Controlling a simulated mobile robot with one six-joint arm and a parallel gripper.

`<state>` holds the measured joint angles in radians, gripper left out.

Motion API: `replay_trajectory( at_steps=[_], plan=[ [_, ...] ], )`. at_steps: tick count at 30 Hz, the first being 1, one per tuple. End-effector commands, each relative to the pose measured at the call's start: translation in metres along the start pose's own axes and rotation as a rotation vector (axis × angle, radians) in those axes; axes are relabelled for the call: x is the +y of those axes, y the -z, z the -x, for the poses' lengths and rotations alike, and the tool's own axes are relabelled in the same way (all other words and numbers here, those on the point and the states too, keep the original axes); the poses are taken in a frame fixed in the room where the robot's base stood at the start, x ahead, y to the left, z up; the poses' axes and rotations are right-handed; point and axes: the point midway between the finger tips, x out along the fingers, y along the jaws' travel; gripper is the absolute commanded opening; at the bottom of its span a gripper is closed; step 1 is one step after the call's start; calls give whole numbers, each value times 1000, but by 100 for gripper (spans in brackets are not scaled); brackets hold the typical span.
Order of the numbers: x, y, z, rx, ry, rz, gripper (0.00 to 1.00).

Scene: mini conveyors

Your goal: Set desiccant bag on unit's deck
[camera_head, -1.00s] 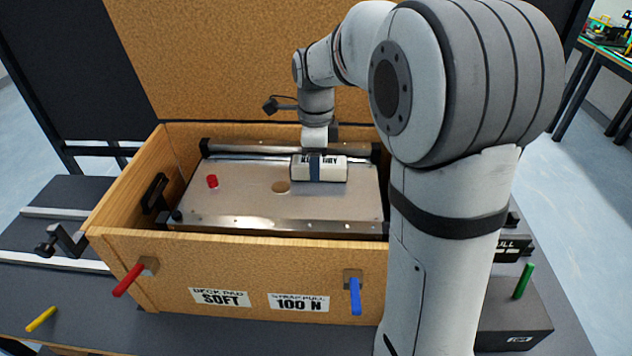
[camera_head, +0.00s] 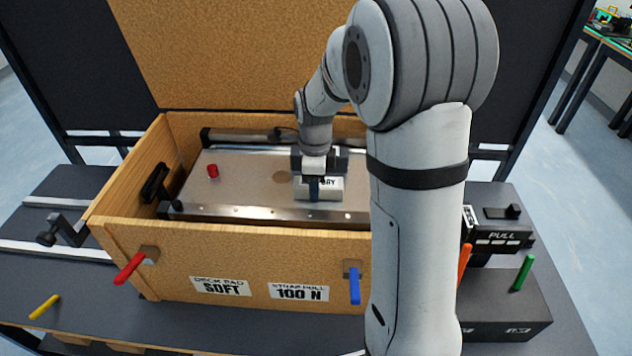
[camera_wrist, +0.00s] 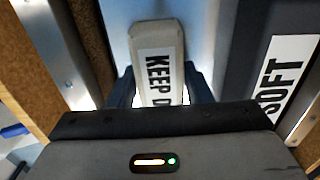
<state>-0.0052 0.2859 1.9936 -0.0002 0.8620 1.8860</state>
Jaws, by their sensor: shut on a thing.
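The desiccant bag (camera_head: 328,190) is a pale pouch with black lettering, over the right part of the unit's metal deck (camera_head: 240,186). My gripper (camera_head: 314,186) is shut on it from above. In the wrist view the bag (camera_wrist: 158,45), marked "KEEP D...", sits between the two dark fingers (camera_wrist: 160,92). The unit lies inside an open wooden crate (camera_head: 235,262). I cannot tell whether the bag touches the deck or hangs just above it.
A red knob (camera_head: 213,171) stands on the deck's left. The crate's front has a red handle (camera_head: 130,268) and a blue handle (camera_head: 354,288). Its raised lid (camera_head: 230,55) stands behind. A dark box with a green lever (camera_head: 523,273) is at right.

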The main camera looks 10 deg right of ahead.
Motion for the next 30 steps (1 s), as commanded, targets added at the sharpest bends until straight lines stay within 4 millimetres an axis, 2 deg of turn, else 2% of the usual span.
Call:
replay_trajectory(
  at_steps=[5,6,13,23,26,30],
  plan=[
    [0,0,-4,0,0,-1,21],
    [0,0,-3,0,0,-1,48],
    [0,0,-2,0,0,-1,66],
    [-1,1,3,0,1,-2,67],
    [-1,1,16,-2,5,-2,67],
    [-2,1,45,-2,6,-2,67]
  ],
)
